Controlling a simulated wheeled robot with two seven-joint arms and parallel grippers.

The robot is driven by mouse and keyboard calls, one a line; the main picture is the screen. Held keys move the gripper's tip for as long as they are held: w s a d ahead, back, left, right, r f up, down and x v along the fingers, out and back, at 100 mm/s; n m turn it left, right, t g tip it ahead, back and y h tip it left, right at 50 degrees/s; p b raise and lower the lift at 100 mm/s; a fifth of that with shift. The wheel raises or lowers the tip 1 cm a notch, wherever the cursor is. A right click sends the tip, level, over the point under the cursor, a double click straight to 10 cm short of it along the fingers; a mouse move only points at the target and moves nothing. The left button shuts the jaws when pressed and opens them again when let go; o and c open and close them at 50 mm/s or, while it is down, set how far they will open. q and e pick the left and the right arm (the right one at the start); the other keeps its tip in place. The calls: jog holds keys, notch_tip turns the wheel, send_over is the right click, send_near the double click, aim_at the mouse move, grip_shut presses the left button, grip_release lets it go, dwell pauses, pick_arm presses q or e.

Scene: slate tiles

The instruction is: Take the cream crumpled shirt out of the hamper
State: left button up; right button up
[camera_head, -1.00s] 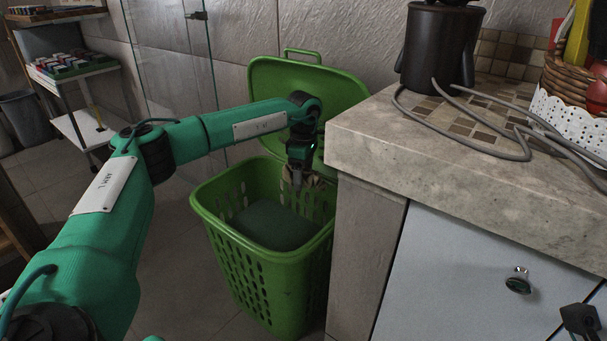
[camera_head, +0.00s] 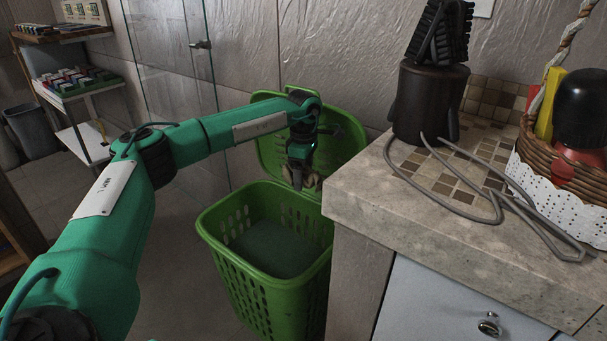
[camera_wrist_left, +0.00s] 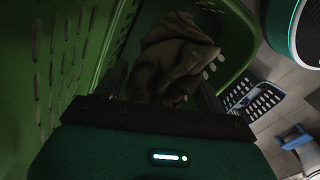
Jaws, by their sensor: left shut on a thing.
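My left gripper (camera_head: 298,178) is shut on the cream crumpled shirt (camera_head: 311,182), at the back of the green hamper (camera_head: 222,240), in front of its raised lid (camera_head: 268,140). Only a small bunch of the shirt shows beside the fingers in the head view. In the left wrist view the shirt (camera_wrist_left: 172,55) is a dim beige bundle between the fingers, with the green hamper wall (camera_wrist_left: 45,65) beside it. It appears near rim height; whether it is fully clear of the rim I cannot tell. My right gripper is not in view.
A stone counter (camera_head: 375,205) stands close on the right, with a dark canister (camera_head: 425,105), a loose grey cable (camera_head: 470,213) and a wicker basket (camera_head: 560,165). A glass panel (camera_head: 165,70) stands behind left.

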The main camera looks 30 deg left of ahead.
pick_arm(q)
jog(key=shift+r, duration=0.3)
jog(key=shift+s+a+p, duration=0.55)
jog(key=shift+s+a, duration=0.5)
jog(key=shift+a, duration=0.2)
jog(key=shift+s+a+p, duration=0.55)
jog(key=shift+s+a, duration=0.5)
jog(key=shift+a, duration=0.15)
jog(key=s+a+p, duration=0.1)
jog(key=s+a, duration=0.1)
jog(key=a, duration=0.1)
jog(key=s+a+p, duration=0.1)
jog(key=s+a, duration=0.2)
